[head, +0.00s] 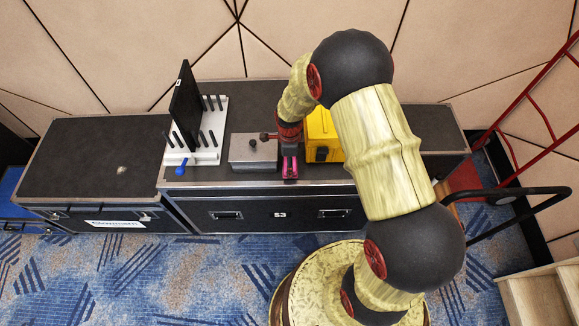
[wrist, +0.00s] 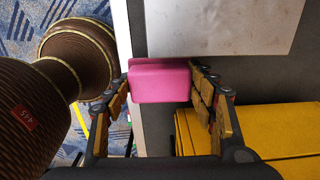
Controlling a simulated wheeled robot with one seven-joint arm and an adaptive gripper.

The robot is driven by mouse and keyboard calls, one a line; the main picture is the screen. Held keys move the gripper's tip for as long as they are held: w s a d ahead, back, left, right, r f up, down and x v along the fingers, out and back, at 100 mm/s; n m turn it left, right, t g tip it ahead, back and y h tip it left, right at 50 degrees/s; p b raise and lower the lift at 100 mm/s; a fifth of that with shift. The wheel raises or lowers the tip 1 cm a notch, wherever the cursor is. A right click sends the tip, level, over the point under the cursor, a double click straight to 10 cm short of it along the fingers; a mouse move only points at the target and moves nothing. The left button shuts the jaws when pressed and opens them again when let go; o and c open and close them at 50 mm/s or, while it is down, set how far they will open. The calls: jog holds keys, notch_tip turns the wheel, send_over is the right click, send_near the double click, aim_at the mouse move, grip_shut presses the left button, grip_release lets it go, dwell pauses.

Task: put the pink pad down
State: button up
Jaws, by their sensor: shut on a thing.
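The pink pad (wrist: 160,82) is between the fingers of my gripper (wrist: 162,88) in the wrist view, and the gripper is shut on it. In the head view the pink pad (head: 290,168) shows below the dark end of my gripper (head: 290,153), over the front part of the dark case top (head: 225,182). I cannot tell whether the pad touches the case top. Part of the pad is hidden by the fingers.
A grey metal box (head: 250,152) is close on the left of the pad, and a yellow case (head: 322,128) on the right. Further left stands a black panel (head: 186,105) in a white rack (head: 203,150) with black pegs. The left case top (head: 90,165) is mostly clear.

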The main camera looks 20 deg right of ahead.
jog(key=shift+f, duration=0.85)
jog(key=shift+f, duration=0.2)
jog(key=o, duration=1)
jog(key=shift+r, duration=0.15)
